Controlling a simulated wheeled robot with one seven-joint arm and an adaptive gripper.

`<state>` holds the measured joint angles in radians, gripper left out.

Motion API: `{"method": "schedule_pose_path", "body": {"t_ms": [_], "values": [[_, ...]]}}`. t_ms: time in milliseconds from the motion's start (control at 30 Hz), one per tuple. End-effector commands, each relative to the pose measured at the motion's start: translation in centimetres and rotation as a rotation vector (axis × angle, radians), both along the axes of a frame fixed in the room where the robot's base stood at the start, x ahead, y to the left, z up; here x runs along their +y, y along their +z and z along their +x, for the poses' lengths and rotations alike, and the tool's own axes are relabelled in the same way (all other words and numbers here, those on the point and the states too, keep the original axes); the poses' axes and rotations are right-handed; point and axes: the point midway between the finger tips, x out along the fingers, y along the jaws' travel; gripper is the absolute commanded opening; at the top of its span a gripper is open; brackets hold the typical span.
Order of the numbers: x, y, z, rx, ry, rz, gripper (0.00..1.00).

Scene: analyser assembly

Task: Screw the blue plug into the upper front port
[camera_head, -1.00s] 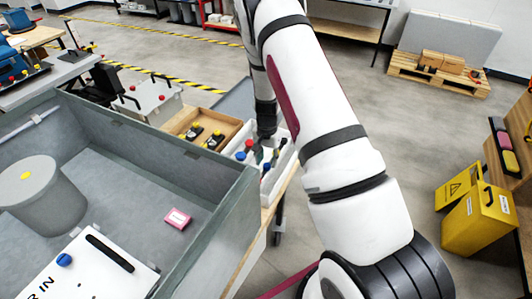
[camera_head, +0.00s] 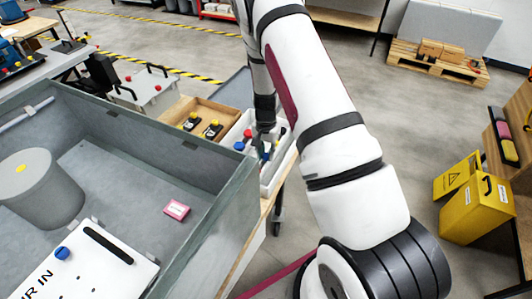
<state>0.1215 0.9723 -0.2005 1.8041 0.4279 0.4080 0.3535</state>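A white tray (camera_head: 268,184) stands beyond the right wall of a grey bin and holds several small plugs with coloured heads. A blue plug (camera_head: 239,146) lies at its left side, close to a red plug (camera_head: 248,133). More blue shows right at my fingertips. My gripper (camera_head: 262,148) points down into the tray among these plugs. Its fingers are small and dark, so I cannot tell whether they hold anything. A white panel (camera_head: 95,270) with black lettering lies at the lower left, with a blue knob-like piece (camera_head: 62,253) on it. I cannot make out the upper front port.
The grey bin (camera_head: 205,170) has high walls between the panel and the tray. It holds a grey cylinder (camera_head: 40,195) and a pink block (camera_head: 176,209). A wooden box (camera_head: 180,110) with black-and-yellow parts adjoins the tray. Yellow containers (camera_head: 480,210) stand at the right.

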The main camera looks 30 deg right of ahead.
Motion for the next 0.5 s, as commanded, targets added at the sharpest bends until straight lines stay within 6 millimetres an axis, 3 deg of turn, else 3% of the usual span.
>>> {"method": "schedule_pose_path", "body": {"t_ms": [233, 500], "values": [[0.0, 0.2, 0.0, -0.001, 0.000, -0.001, 0.00], [0.0, 2.1, 0.0, -0.001, 0.001, 0.000, 0.00]]}}
